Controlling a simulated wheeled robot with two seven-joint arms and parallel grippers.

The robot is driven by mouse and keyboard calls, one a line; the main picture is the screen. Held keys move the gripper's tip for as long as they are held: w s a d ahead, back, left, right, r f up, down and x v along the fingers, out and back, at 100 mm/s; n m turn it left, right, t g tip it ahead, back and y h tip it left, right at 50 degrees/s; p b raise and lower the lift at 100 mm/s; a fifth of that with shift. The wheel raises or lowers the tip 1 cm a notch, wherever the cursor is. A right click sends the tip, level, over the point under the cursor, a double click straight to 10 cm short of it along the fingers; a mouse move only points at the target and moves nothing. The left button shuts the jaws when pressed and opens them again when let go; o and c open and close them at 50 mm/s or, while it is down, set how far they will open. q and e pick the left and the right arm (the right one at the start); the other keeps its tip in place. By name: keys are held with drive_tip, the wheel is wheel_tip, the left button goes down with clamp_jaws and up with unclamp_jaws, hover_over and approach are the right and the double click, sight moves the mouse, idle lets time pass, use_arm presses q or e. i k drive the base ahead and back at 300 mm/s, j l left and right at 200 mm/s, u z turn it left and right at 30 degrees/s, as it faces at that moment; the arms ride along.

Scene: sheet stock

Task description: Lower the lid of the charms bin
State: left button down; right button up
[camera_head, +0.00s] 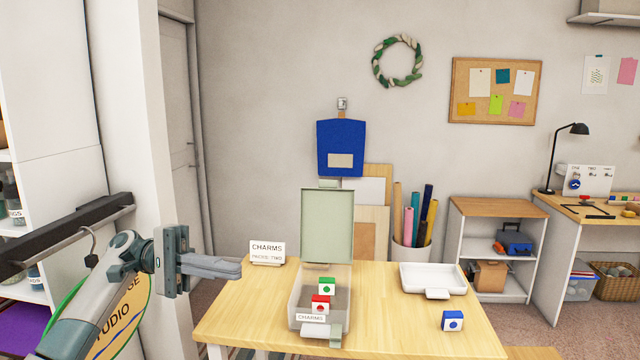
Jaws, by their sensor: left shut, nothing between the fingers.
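The charms bin (299,299) is a clear box with a "CHARMS" label, standing on the wooden table. Its pale green lid (327,226) stands upright at the back, open. Inside the bin show a green-and-white block (327,287) and a red-and-white block (320,304). My left gripper (238,270) is shut and empty, to the left of the bin at the table's left edge, apart from the lid. My right gripper is not in view.
A "CHARMS" sign (267,252) stands at the table's back left, between my left gripper and the bin. A white tray (462,279) and a blue-and-white block (453,320) are on the table's right. The table's front left is clear.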

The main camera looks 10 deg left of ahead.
sight(327, 211)
drive_tip(key=i, duration=1.95)
